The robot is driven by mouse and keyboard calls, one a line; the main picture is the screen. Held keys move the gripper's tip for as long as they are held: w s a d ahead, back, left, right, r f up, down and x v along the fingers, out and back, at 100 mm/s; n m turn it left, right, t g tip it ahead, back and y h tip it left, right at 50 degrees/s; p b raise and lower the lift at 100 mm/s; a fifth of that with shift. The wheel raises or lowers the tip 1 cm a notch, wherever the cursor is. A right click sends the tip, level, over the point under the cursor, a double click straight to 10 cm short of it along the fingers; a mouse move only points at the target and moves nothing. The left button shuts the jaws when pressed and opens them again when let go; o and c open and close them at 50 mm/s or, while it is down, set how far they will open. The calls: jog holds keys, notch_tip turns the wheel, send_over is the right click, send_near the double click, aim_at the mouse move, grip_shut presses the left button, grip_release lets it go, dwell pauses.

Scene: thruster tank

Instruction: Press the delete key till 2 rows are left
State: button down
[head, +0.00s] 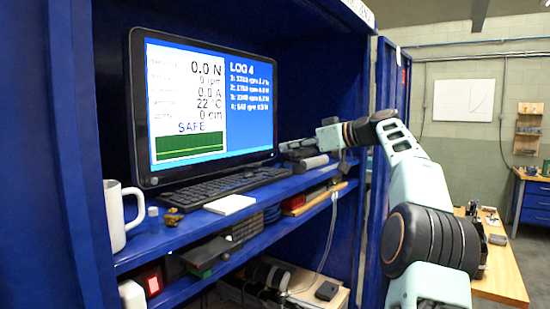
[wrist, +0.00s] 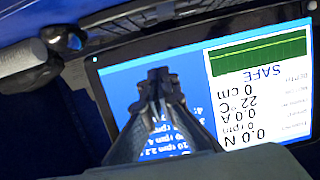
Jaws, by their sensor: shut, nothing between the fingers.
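The monitor (head: 135,110) stands on the blue shelf, and its blue log panel (head: 250,125) is headed "LOG 4" with several numbered rows under it. The black keyboard (head: 215,188) lies in front of the monitor. Its delete key cannot be made out. My gripper (head: 284,147) is shut and empty at the right side of the monitor, above the keyboard's right end. In the wrist view my gripper (wrist: 158,74) covers part of the upside-down screen (wrist: 135,85). A strip of the keyboard (wrist: 165,12) shows at the top edge, apart from the fingertips.
A white mug (head: 115,215) stands at the shelf's left end. A white pad (head: 230,204) lies in front of the keyboard. A grey cylinder (head: 311,163) lies right of the keyboard, under my gripper. The blue cabinet walls close in the shelf on both sides.

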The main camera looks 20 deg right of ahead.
jog(key=p, duration=0.3)
send_over(264, 174)
jog(key=shift+s+f, duration=0.25)
jog(key=shift+f, duration=0.25)
jog(key=shift+s+f, duration=0.2)
jog(key=shift+f, duration=0.25)
jog(key=shift+w+a+f+b, duration=0.1)
jog(key=shift+w+f+b, duration=0.1)
jog(key=shift+f, duration=0.45)
jog(key=shift+w+a+f+b, duration=0.1)
jog(key=shift+w+f, duration=0.05)
jog(key=shift+f, duration=0.45)
jog(key=shift+s+d+f, duration=0.1)
jog(key=shift+s+f, duration=0.05)
jog(key=shift+f, duration=0.8)
jog(key=shift+f, duration=0.1)
